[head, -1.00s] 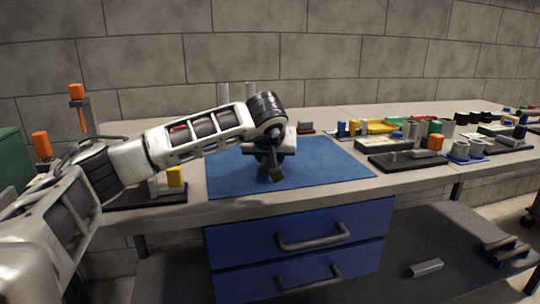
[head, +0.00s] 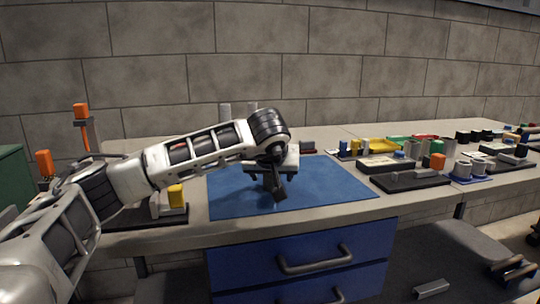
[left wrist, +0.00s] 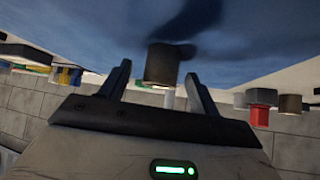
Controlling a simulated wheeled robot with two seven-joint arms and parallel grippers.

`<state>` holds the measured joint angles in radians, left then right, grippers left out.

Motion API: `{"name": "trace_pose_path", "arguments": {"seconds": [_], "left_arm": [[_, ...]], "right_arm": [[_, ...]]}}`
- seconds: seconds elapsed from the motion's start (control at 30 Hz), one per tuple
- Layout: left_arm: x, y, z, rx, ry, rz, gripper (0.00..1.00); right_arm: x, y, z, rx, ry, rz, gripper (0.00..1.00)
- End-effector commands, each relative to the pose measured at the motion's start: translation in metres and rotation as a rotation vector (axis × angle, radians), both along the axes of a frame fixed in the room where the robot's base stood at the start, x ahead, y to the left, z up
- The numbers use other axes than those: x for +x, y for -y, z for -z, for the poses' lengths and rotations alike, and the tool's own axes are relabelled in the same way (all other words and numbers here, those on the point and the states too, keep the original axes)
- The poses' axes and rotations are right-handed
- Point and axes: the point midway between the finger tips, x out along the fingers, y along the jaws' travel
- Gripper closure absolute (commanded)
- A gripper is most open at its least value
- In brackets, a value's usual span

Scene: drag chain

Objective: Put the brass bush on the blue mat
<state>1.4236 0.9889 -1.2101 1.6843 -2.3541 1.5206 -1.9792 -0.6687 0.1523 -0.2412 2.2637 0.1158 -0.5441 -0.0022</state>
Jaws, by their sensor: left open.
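The blue mat (head: 335,188) lies flat on the bench in the head view, and it fills the top of the left wrist view (left wrist: 80,30), which looks upside down. My left gripper (head: 278,192) is low over the middle of the mat. In the left wrist view its two dark fingers (left wrist: 160,84) are apart. The brass bush (left wrist: 162,66), a short dull-brown cylinder, shows between and just beyond the fingertips, with gaps at both sides. Its far end appears to meet the mat, beside a dark shadow. The head view does not show the bush clearly. My right gripper is not in view.
A dark fixture with a yellow block (head: 176,196) stands left of the mat. Blue drawers (head: 300,262) are below. The mat's right part is clear.

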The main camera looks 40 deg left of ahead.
Motion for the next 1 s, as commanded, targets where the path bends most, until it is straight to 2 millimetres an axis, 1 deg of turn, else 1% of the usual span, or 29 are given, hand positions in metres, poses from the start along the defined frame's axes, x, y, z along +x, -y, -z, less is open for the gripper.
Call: {"name": "trace_pose_path", "arguments": {"seconds": [0.03,0.17,0.3,0.4,0.5,0.7,1.0], "left_arm": [[-0.007,0.004,-0.011,0.0,0.005,0.002,0.38],[-0.026,0.017,-0.034,0.001,0.005,0.002,0.38],[-0.047,0.03,-0.059,0.0,0.005,0.002,0.38],[-0.06,0.038,-0.074,0.0,0.005,0.002,0.38],[-0.07,0.044,-0.086,0.001,0.004,0.001,0.38],[-0.082,0.052,-0.098,-0.001,0.002,0.0,0.38],[-0.083,0.052,-0.1,-0.001,0.0,-0.001,0.38]], "right_arm": [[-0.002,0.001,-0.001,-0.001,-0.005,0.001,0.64],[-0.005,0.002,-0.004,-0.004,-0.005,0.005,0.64],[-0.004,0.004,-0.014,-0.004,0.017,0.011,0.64],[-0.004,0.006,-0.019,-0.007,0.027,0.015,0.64],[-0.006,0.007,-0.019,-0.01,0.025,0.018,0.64],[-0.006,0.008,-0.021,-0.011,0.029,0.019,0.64],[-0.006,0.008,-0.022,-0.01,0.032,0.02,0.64]]}}
